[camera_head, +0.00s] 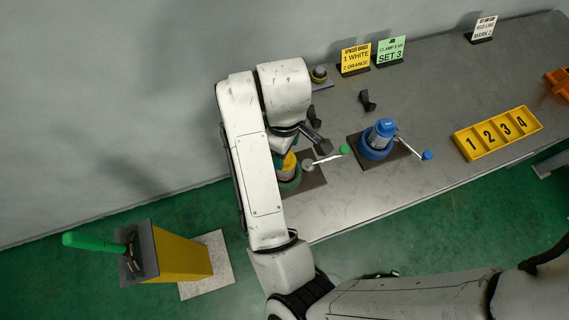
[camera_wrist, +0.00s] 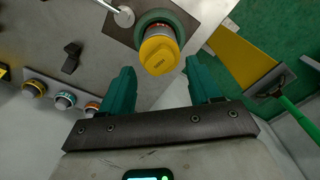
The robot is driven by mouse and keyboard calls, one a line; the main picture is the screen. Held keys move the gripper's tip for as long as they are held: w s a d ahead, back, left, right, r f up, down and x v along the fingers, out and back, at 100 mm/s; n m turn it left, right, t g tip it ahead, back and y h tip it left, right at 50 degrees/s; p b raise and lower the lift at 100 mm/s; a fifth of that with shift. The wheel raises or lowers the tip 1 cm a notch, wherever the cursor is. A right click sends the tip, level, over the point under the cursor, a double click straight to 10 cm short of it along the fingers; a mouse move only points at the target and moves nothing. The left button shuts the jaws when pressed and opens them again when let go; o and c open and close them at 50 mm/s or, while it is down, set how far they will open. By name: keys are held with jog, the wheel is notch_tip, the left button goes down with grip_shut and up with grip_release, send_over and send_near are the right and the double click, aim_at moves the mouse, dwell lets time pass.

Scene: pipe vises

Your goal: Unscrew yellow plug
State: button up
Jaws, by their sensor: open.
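The yellow plug (camera_wrist: 158,56) sits on top of a short pipe held in the green vise (camera_wrist: 178,22). In the head view the yellow plug (camera_head: 289,162) shows just beside my arm, above the green vise (camera_head: 291,183), which my arm partly covers. My gripper (camera_wrist: 160,67) is open, with one green finger at each side of the plug's outline in the wrist view. The plug appears beyond the fingertips, and I see no contact. In the head view my arm hides most of the fingers.
A crank with a green knob (camera_head: 344,149) sticks out from the green vise. A blue vise (camera_head: 375,148) with a blue cap and crank stands to its right. A yellow numbered tray (camera_head: 497,132) lies farther right. Black pieces (camera_head: 367,100) and signs (camera_head: 355,58) stand behind.

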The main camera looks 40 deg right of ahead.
jog(key=m+b, duration=0.2)
jog(key=m, duration=0.4)
jog(key=shift+f, duration=0.2)
jog(key=m+b, duration=0.1)
jog(key=m, duration=0.1)
jog(key=shift+r+m, duration=0.15)
jog(key=shift+m, duration=0.25)
jog(key=m+b, duration=0.1)
jog(key=m, duration=0.2)
jog(key=shift+f+b, duration=0.2)
jog(key=shift+b, duration=0.2)
jog(key=m+b, duration=0.1)
jog(key=m, duration=0.2)
jog(key=shift+b, duration=0.3)
jog(key=m+b, duration=0.3)
jog(key=m, duration=0.3)
jog(key=shift+r+m+b, duration=0.2)
jog(key=shift+m+b, duration=0.25)
jog(key=shift+m, duration=0.65)
jog(key=m+b, duration=0.1)
jog(key=m, duration=0.1)
jog(key=m+b, duration=0.2)
jog(key=shift+f+m, duration=0.2)
jog(key=shift+m, duration=0.1)
jog(key=m, duration=0.1)
jog(key=m+b, duration=0.1)
jog(key=shift+r+m, duration=0.25)
jog(key=shift+m, duration=0.15)
